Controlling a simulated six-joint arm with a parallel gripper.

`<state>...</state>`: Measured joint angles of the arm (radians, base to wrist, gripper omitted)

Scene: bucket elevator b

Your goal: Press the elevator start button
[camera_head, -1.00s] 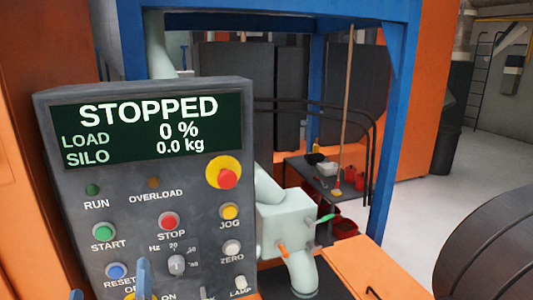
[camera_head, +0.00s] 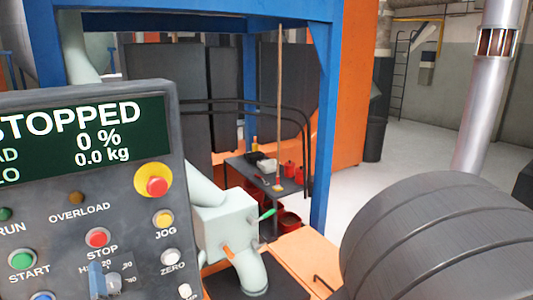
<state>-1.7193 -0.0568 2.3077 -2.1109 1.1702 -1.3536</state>
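The green START button (camera_head: 22,260) is on the lower left of the dark control panel (camera_head: 130,200), with its label beneath it. The panel display (camera_head: 90,130) reads STOPPED, 0 % and 0.0 kg.
The red STOP button (camera_head: 97,238) is right of START. A red emergency knob on yellow (camera_head: 154,182), a yellow JOG button (camera_head: 163,219) and a white ZERO button (camera_head: 171,257) are nearby. A large dark ribbed drum (camera_head: 440,245) fills the lower right.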

